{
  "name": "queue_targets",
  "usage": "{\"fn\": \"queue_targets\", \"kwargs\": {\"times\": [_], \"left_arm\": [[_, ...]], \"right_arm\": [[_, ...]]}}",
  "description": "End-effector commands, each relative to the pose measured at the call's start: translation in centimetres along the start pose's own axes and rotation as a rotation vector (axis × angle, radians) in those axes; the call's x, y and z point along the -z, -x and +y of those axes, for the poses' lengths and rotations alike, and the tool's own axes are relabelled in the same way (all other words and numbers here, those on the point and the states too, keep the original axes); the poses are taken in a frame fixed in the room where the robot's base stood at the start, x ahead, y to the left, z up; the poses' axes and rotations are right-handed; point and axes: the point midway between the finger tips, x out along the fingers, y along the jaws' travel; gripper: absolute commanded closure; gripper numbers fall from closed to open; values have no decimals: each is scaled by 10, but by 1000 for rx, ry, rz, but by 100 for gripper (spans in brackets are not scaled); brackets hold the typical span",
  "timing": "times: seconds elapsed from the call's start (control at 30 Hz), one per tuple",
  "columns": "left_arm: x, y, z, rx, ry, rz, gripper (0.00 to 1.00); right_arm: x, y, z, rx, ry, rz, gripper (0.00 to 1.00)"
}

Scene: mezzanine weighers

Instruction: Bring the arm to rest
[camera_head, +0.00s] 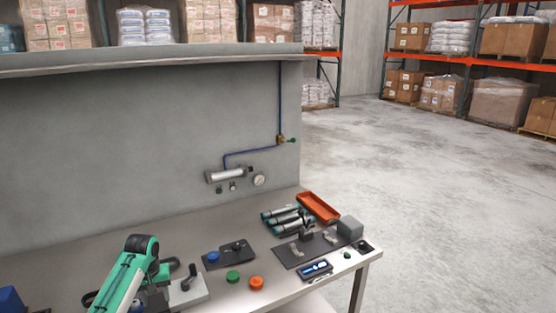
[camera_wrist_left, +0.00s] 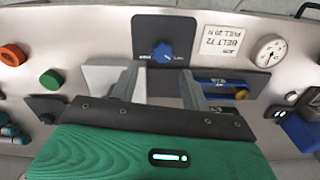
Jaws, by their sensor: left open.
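My left arm (camera_head: 128,272), green and black, comes in at the bottom left of the head view, low over the bench. In the left wrist view my left gripper (camera_wrist_left: 160,78) has its two grey fingers apart, with nothing seen held between them. The fingers point toward a dark plate with a blue knob (camera_wrist_left: 163,53). A pale plate (camera_wrist_left: 100,78) shows behind the left finger; I cannot tell whether the fingers touch anything. My right gripper is not in view.
The bench (camera_head: 192,229) holds a green button (camera_head: 232,276), an orange button (camera_head: 256,282), a dark fixture plate (camera_head: 284,256), grey cylinders and an orange tray (camera_head: 319,208). A back wall carries a gauge (camera_head: 259,179). A round gauge (camera_wrist_left: 270,52) also shows in the wrist view. Floor is clear at right.

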Motion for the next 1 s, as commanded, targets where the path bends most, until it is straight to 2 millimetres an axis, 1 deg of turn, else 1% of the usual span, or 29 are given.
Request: {"fn": "queue_targets", "kwargs": {"times": [0.03, 0.17, 0.2, 0.37, 0.4, 0.47, 0.5, 0.63, 0.73, 0.8, 0.9, 1.0], "left_arm": [[-18, -15, 6, 5, -35, 3, 53], [-63, -44, 19, 10, -138, 31, 53], [-78, -52, 22, 11, -166, 40, 53], [-139, -75, 33, 3, -277, 75, 53], [-156, -79, 35, -1, -302, 84, 53], [-179, -84, 37, -6, -337, 97, 53], [-196, -86, 38, -11, -360, 105, 53], [-247, -87, 39, -28, -426, 136, 53], [-286, -83, 37, -42, -468, 161, 53], [-312, -77, 35, -52, -495, 179, 53], [-346, -65, 29, -62, -524, 204, 53], [-370, -53, 24, -70, -543, 227, 53]], "right_arm": [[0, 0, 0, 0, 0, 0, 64], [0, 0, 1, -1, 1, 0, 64], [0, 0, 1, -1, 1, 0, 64], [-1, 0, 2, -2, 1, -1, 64], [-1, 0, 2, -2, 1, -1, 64], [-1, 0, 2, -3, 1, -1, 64], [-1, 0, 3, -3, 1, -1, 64], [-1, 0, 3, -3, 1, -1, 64], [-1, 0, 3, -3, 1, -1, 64], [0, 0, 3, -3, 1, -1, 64], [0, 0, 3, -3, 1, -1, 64], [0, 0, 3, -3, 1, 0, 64]]}}
